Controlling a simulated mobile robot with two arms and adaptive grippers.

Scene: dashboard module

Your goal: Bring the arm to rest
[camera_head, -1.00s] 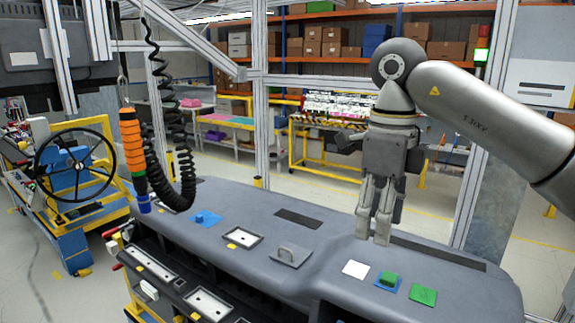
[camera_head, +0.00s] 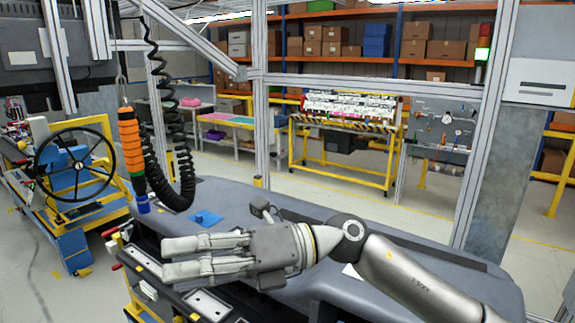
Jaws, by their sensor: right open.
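My right arm comes in from the lower right and lies across the front of the grey dashboard module (camera_head: 450,262) in the head view. My right gripper (camera_head: 164,258) points left, its two fingers apart with nothing between them. It hangs over the front left part of the dashboard and the trays below. A blue piece (camera_head: 206,219) on the dashboard shows just above the fingers. A white square (camera_head: 350,271) peeks out behind the arm. My left gripper is not in view.
An orange tool (camera_head: 131,146) hangs with a black coiled hose (camera_head: 186,150) behind the dashboard's left end. A steering wheel (camera_head: 76,165) stands on a blue and yellow stand at left. White-lined trays (camera_head: 207,304) sit low in front. A frame post (camera_head: 262,110) rises behind.

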